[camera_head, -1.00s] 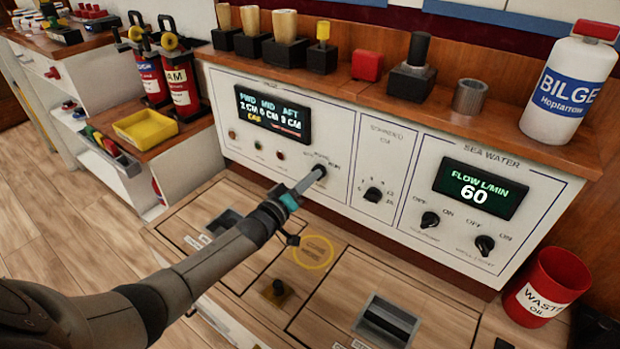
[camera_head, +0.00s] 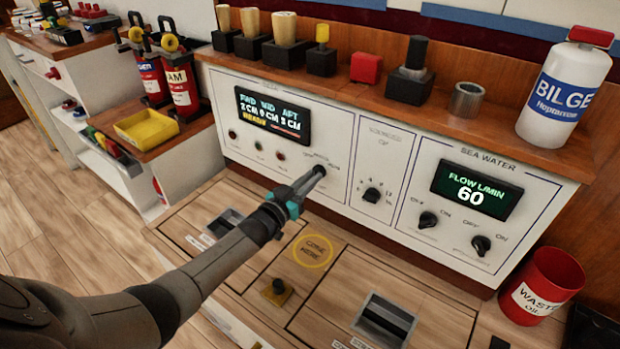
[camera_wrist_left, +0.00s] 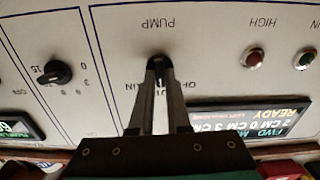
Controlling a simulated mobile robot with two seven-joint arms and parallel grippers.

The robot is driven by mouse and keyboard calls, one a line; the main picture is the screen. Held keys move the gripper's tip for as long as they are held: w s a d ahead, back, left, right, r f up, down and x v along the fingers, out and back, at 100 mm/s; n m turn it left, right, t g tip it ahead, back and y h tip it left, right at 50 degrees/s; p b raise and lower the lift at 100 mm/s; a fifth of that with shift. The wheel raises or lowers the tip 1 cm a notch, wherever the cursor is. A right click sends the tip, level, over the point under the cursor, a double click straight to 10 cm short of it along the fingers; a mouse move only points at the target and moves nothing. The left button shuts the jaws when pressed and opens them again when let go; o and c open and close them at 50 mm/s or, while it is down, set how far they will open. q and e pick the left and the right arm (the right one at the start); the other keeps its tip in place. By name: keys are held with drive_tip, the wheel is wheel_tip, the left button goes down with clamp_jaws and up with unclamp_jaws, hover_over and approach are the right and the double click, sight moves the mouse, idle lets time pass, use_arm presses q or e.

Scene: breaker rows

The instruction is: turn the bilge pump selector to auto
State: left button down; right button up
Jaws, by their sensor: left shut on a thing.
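The bilge pump selector is a small black knob (camera_head: 319,171) on the white panel, right of the level display (camera_head: 272,117). It also shows in the left wrist view (camera_wrist_left: 159,63), below the upside-down word PUMP. My left gripper (camera_head: 318,174) reaches it from the lower left, and its two grey fingers (camera_wrist_left: 159,75) are closed on the knob. The fingers cover most of the knob, so I cannot tell where its pointer stands. The labels around it are partly hidden. The display shows 2, 0 and 3 CM and READY. My right gripper is not in view.
A timer-like knob (camera_head: 372,195) and the SEA WATER display (camera_head: 477,190) with two knobs stand to the right. Above is a wooden shelf with blocks and a BILGE bottle (camera_head: 563,88).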

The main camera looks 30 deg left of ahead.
use_arm(q)
drive_tip(key=shift+m, duration=0.3)
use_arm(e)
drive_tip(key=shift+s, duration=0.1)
use_arm(q)
drive_tip(key=c, duration=0.9)
unclamp_jaws()
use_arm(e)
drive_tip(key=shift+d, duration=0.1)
